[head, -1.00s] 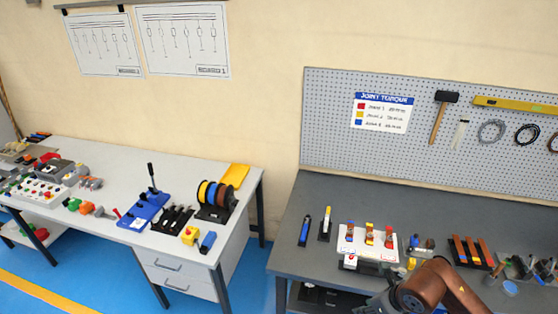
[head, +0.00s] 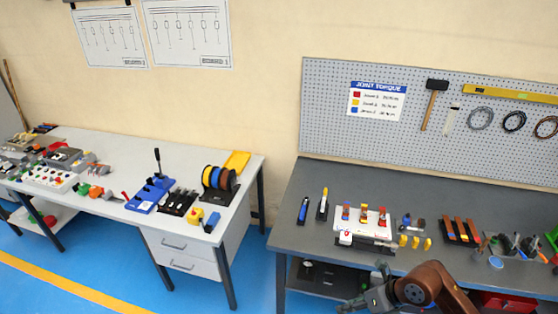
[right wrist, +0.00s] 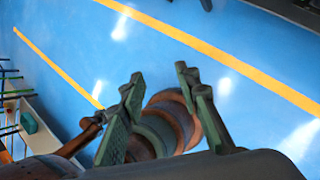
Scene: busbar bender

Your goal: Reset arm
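My right arm (head: 425,283), brown and grey, is bent at the bottom right of the head view, in front of the grey workbench (head: 300,225). My right gripper (head: 352,303) is low at the bottom edge there, below the bench top. In the right wrist view my right gripper (right wrist: 160,82) has its two green-grey fingers apart, with blue floor beyond. A brown and grey rounded part shows behind the fingers; it looks like part of my own body, not something gripped. My left gripper is not in view.
The bench holds a white fixture (head: 350,222), small yellow blocks (head: 415,242) and a black rack with copper bars (head: 460,231). A shelf is under the bench. The left table (head: 110,150) carries a blue tool with a black lever (head: 150,194). Blue floor (head: 80,245) is clear between.

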